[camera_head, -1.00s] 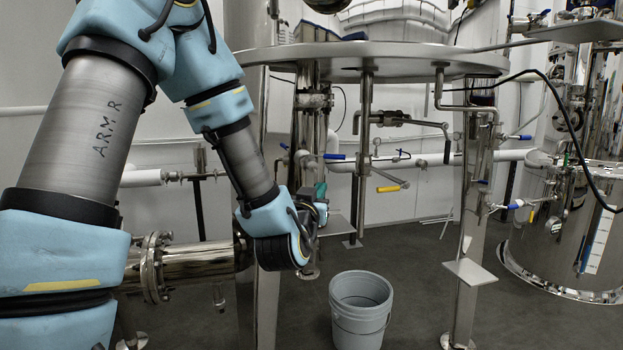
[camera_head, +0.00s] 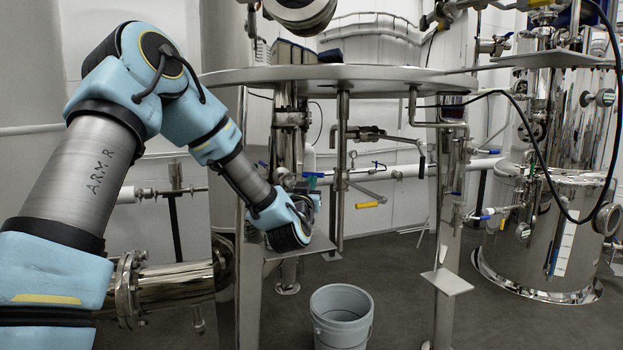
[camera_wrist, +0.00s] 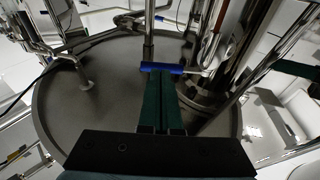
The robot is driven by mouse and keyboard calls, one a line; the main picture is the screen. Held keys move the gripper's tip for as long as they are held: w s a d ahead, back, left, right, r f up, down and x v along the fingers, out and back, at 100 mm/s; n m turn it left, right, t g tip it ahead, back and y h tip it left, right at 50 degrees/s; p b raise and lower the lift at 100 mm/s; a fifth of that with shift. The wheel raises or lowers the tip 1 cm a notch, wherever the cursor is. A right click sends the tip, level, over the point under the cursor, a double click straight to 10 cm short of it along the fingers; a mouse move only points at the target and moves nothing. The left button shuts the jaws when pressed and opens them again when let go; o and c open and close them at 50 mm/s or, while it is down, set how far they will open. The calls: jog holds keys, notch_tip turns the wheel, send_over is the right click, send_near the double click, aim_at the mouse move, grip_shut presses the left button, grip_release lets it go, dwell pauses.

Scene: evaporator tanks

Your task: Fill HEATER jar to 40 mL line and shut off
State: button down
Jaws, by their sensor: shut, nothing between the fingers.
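My gripper (camera_head: 314,180) is low under the round steel plate, beside a vertical steel pipe assembly. In the wrist view its two dark green fingers (camera_wrist: 163,98) are closed together with nothing between them. A blue valve handle (camera_wrist: 161,69) lies crosswise just beyond the fingertips; whether they touch it I cannot tell. In the head view a yellow-handled valve (camera_head: 369,204) hangs from a pipe to the right of my gripper. No jar marked HEATER and no 40 mL line can be read in either view.
A grey bucket (camera_head: 342,318) stands on the floor below. The round steel plate (camera_head: 345,77) spans above my gripper. A steel tank (camera_head: 545,235) with a scale strip stands at right. A small shelf (camera_head: 447,282) juts from a leg. A black cable hangs at upper right.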

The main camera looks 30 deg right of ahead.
jog(key=shift+w+d+r, duration=0.1)
jog(key=shift+w+d, duration=0.25)
jog(key=shift+w, duration=0.1)
jog(key=shift+d, duration=0.1)
jog(key=d+n+t+y+b, duration=0.1)
jog(key=y, duration=0.1)
jog(key=w+n+t+y+b, duration=0.1)
jog(key=n+y, duration=0.1)
jog(key=y, duration=0.1)
jog(key=d+n+t+y+b, duration=0.1)
jog(key=n+y, duration=0.1)
jog(key=shift+w+d+t+y+b, duration=0.3)
jog(key=shift+w+d+y+b, duration=0.05)
jog(key=shift+y, duration=0.05)
jog(key=shift+w+y, duration=0.2)
jog(key=shift+y, duration=0.2)
jog(key=shift+w+d, duration=0.2)
jog(key=shift+w, duration=0.05)
